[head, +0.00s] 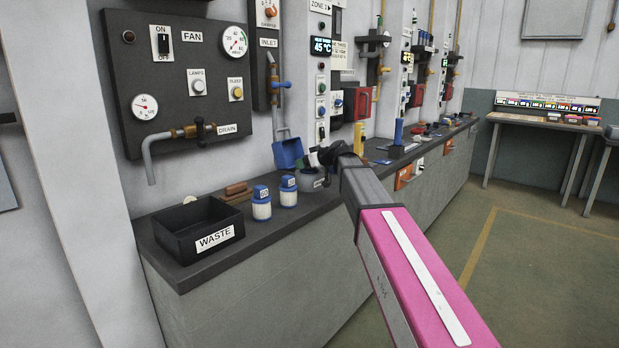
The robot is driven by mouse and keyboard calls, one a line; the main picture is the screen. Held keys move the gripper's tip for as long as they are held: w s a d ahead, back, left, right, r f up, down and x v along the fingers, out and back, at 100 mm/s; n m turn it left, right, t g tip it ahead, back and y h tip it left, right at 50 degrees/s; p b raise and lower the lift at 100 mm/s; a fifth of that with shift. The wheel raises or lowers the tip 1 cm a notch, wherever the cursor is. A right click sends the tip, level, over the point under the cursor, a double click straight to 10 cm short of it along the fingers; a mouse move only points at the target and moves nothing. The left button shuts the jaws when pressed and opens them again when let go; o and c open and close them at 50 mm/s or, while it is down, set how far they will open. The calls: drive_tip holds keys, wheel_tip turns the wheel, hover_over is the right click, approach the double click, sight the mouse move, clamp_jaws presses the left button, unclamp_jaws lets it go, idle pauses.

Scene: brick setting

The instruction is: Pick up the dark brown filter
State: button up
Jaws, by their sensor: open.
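My pink and grey arm reaches from the lower right toward the counter, and my gripper (328,155) is at its far end, small and dark. It is open, over the back of the counter near a grey round pot (312,184). No thing shows clearly between its fingers. A reddish-brown block-like thing (237,189) lies behind the waste bin, left of my gripper; I cannot tell whether it is the dark brown filter. My arm hides part of the counter.
A black open bin (176,246) labelled WASTE stands at the counter's left end. Two blue-capped white jars (261,206) (288,193) stand beside it. A blue scoop (288,153) is by the wall. A drain pipe (150,165) juts out above the bin. The floor at right is clear.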

clamp_jaws()
